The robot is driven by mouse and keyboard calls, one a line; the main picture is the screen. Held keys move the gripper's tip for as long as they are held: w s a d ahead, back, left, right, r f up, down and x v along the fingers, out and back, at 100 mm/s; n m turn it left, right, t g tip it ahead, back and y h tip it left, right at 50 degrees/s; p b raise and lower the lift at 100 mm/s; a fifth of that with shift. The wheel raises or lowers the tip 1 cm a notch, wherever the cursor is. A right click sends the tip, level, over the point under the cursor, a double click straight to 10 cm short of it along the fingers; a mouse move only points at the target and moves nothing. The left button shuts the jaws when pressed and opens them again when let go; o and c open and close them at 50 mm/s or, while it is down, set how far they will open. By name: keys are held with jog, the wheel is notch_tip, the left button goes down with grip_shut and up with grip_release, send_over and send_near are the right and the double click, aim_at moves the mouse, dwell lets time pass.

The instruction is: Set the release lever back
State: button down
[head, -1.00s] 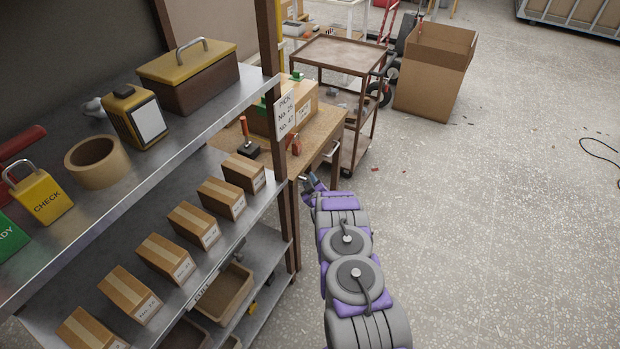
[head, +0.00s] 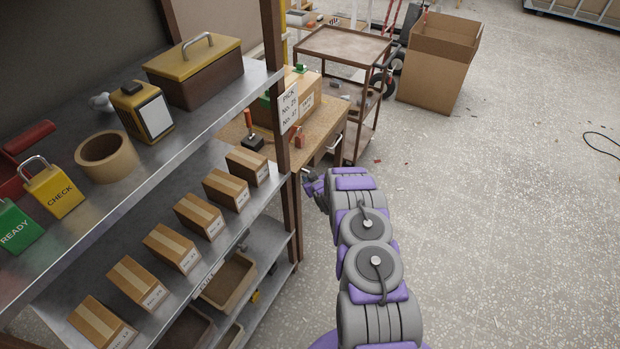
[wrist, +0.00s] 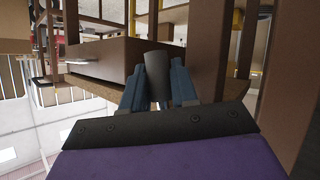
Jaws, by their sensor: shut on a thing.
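My gripper (head: 311,184) is low beside the near leg of the wooden workbench (head: 330,126), just right of the shelf post. In the wrist view my gripper (wrist: 157,88) has its blue-grey fingers on both sides of a dark grey cylinder (wrist: 157,78) and is shut on it. I cannot tell whether this cylinder is the release lever. A lever with an orange handle (head: 249,122) stands upright on a black base on the bench, apart from my gripper.
A metal shelf (head: 215,115) with several small cartons, a yellow CHECK padlock (head: 54,190) and a toolbox (head: 195,75) fills the left. A brown cart (head: 345,45) and an open carton (head: 437,65) stand behind.

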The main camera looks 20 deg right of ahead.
jog(key=c, duration=1)
grip_release()
jog(key=shift+o, duration=0.2)
